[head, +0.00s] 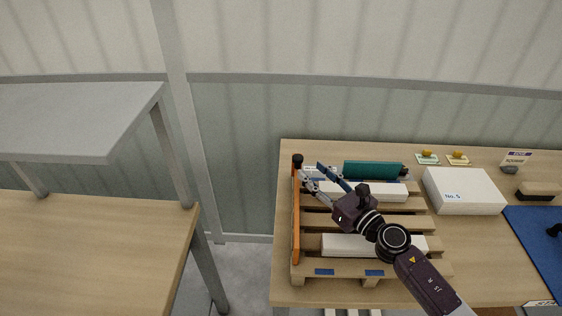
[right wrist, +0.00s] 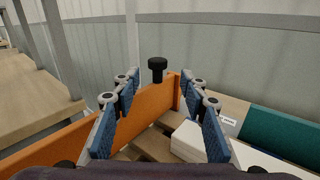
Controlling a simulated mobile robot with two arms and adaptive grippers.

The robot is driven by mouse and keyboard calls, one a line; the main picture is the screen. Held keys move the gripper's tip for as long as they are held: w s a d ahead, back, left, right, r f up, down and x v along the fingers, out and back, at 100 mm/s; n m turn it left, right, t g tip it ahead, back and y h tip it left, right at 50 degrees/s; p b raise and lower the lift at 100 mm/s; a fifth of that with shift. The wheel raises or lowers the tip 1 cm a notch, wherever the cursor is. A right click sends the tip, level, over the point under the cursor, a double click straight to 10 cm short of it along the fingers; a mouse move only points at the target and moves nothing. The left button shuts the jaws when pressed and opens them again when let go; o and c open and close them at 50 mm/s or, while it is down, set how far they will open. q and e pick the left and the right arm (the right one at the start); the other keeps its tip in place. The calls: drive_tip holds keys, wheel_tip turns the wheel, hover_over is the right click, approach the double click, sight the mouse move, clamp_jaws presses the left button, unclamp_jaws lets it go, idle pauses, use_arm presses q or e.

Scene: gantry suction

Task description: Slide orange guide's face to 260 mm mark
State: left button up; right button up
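The orange guide (head: 296,228) is a long upright board along the left side of the wooden pallet (head: 398,222). A black knob (head: 297,159) stands at its far end. My right gripper (head: 311,170) is over the pallet's far left corner, close to the knob. In the right wrist view its two blue-padded fingers (right wrist: 160,88) are spread. The orange guide (right wrist: 145,116) and the black knob (right wrist: 157,68) show between and beyond them, with no visible grip. The scale's marks are too small to read. My left gripper is not in view.
A teal box (head: 372,170) and white boxes (head: 345,245) lie on the pallet. To the right are a white carton (head: 463,191), small yellow-topped items (head: 457,155) and a blue mat (head: 540,235). Another wooden table (head: 90,255) with a grey shelf stands left, across a gap.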

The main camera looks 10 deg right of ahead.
sight(298, 161)
drive_tip(key=shift+w+a+f+n, duration=0.2)
drive_tip(key=shift+w+f+n, duration=0.15)
drive_tip(key=shift+f, duration=0.15)
drive_tip(key=shift+r, duration=0.2)
drive_tip(key=shift+w+a+r+p, duration=0.15)
drive_tip(key=shift+w+r+p, duration=0.1)
drive_tip(key=shift+r+p, duration=0.2)
drive_tip(key=x, duration=0.3)
drive_tip(key=shift+a, duration=0.1)
drive_tip(key=shift+w+a+f, duration=0.15)
drive_tip(key=shift+w+a, duration=0.05)
drive_tip(key=shift+w, duration=0.3)
drive_tip(key=shift+w+a+f, duration=0.15)
drive_tip(key=shift+w+a, duration=0.05)
drive_tip(key=shift+w, duration=0.35)
drive_tip(key=shift+w+a+p, duration=0.1)
drive_tip(key=shift+w+p, duration=0.1)
drive_tip(key=shift+p, duration=0.1)
drive_tip(key=shift+c, duration=0.3)
drive_tip(key=c, duration=1)
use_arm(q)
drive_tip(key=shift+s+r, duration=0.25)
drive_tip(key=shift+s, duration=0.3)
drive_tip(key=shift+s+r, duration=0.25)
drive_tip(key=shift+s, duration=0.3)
use_arm(e)
clamp_jaws()
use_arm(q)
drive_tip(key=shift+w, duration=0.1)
